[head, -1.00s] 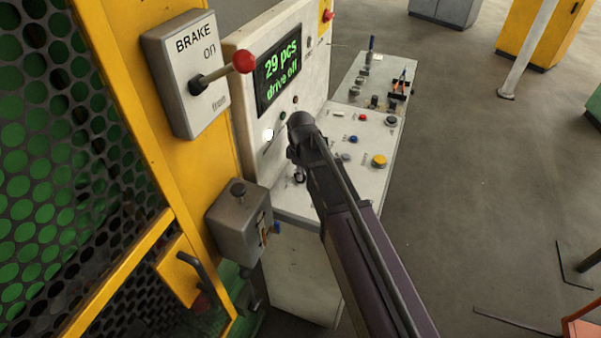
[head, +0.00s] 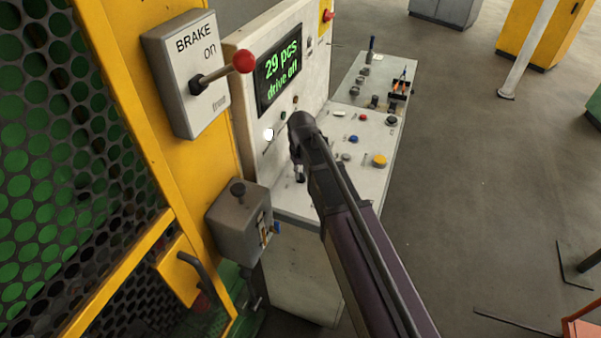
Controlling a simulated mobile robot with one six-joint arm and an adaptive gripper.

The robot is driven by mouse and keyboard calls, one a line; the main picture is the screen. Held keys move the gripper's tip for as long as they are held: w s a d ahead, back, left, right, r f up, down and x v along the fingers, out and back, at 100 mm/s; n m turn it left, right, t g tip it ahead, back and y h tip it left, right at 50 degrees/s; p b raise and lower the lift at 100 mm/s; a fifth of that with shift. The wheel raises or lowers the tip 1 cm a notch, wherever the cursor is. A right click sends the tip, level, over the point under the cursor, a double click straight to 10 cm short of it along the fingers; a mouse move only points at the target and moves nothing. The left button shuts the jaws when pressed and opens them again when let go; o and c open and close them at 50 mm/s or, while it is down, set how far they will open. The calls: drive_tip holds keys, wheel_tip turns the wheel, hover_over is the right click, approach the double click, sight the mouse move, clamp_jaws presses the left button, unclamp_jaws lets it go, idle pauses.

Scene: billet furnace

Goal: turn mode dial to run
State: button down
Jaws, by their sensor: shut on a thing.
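The control console (head: 318,206) has a sloped white desk and an upright panel. Its screen (head: 280,68) reads "29 pcs" and "drive off" in green. My gripper (head: 299,177) points down at the near left part of the desk, close to the upright panel. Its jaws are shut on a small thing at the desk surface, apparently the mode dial. The dial itself is hidden by the fingers and wrist, so its pointer and marks cannot be read.
A brake box with a red-knobbed lever (head: 243,62) stands left of the screen, and a grey box (head: 239,222) sits below it. Other buttons, including a yellow one (head: 380,160), lie right of my arm. The floor at right is mostly open.

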idle(0.3)
drive_tip(key=c, duration=0.7)
unclamp_jaws()
drive_tip(key=shift+o, duration=0.2)
drive_tip(key=shift+r, duration=0.1)
